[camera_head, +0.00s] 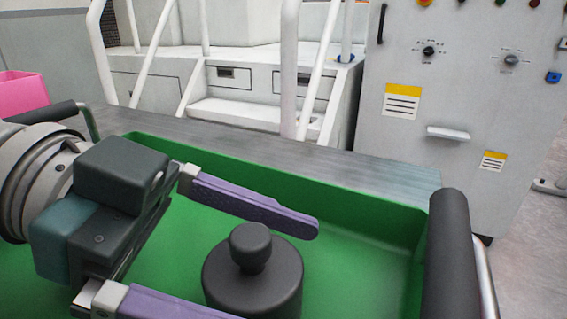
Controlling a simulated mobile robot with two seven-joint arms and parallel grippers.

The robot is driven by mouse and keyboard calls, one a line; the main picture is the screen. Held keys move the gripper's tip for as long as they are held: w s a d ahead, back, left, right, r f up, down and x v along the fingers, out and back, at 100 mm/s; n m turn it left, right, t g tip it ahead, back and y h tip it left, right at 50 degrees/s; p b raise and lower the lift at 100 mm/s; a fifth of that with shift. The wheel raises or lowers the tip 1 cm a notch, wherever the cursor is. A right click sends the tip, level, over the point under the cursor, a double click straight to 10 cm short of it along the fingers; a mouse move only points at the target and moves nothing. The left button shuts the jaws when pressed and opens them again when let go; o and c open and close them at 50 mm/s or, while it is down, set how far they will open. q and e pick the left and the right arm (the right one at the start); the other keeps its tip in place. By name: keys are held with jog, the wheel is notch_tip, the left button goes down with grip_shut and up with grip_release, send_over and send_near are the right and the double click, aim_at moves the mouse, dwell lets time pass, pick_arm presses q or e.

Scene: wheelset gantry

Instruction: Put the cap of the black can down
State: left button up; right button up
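A black cylinder with a round knob on top (252,282) stands upright inside a green tray (365,205), at the bottom centre. It looks like the can's cap or the capped can; its lower part is cut off, so I cannot tell which. My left gripper (262,268) comes in from the left with its two purple fingers spread wide. One finger is behind the knob and the other in front, with visible gaps to the knob. The nearer finger runs out of the frame at the bottom. My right gripper is not in view.
The tray has a dark handle grip (452,255) at right and another (45,113) at left. It sits on a grey metal surface (300,160). A pink container (22,90) is at far left. A grey control cabinet (440,100) and white steps with railings (235,112) stand behind.

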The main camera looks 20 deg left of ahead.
pick_arm(q)
jog(key=v, duration=1.1)
jog(key=shift+r+p, duration=0.15)
jog(key=shift+p, duration=0.15)
